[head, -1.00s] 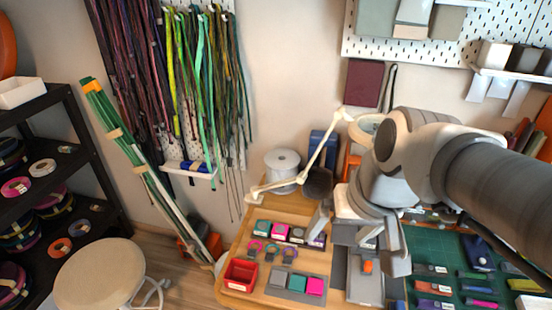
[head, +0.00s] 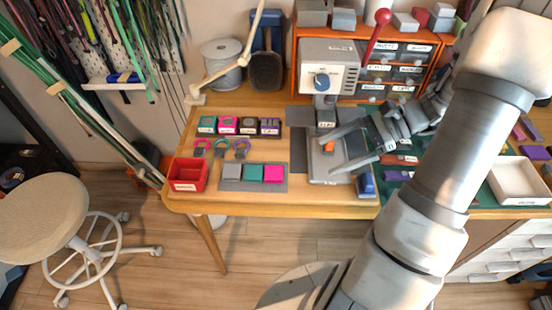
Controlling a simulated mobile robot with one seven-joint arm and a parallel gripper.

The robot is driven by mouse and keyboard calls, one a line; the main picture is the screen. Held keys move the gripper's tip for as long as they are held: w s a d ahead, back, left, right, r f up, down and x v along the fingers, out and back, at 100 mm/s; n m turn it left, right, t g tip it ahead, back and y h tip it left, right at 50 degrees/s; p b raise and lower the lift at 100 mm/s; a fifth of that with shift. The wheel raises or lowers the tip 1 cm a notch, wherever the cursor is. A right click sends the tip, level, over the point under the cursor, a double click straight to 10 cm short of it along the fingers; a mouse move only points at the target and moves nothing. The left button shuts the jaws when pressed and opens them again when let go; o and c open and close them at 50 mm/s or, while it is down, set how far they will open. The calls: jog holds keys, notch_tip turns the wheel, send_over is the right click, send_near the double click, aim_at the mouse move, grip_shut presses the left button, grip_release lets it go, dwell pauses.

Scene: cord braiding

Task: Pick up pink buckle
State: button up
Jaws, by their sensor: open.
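Several pink things lie on the left half of the wooden table. A small pink loop-shaped piece with a grey end (head: 200,147) lies left of a teal loop and a purple loop. A flat pink square (head: 274,173) sits at the right end of a grey mat, and a pink-topped block (head: 228,125) stands in the back row. I cannot tell for certain which is the buckle; the loop looks most like one. My gripper (head: 326,155) is open and empty, right of all of these, over the grey press base, its fingers pointing left.
A red tray (head: 188,174) stands at the table's front left. A press (head: 328,68) with a red-knobbed lever stands behind my gripper. A small orange piece (head: 329,147) shows between my fingers. A spool (head: 222,66) and jointed lamp stand at the back left.

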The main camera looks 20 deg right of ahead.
jog(key=d+f+m+t, duration=0.1)
jog(key=d+f, duration=0.1)
jog(key=d+f+m+y+b, duration=0.1)
jog(key=d+f+m, duration=0.1)
jog(key=shift+t, duration=0.4)
jog(key=shift+a+f+b, duration=0.15)
jog(key=shift+a+b, duration=0.05)
jog(key=shift+b, duration=0.15)
jog(key=b, duration=0.3)
send_near(273, 172)
jog(key=shift+s+a+f+y, duration=0.1)
jog(key=shift+a+f+y, duration=0.2)
jog(key=shift+a+f, duration=0.7)
jog(key=shift+w+r+b+x, duration=0.15)
jog(key=shift+b+x, duration=0.5)
jog(key=shift+x, duration=0.85)
jog(key=shift+w+r+b+x, duration=0.15)
jog(key=shift+b+x, duration=0.45)
jog(key=shift+x, duration=0.9)
jog(key=shift+d, duration=0.1)
jog(key=c, duration=1.4)
jog(key=shift+r, duration=0.1)
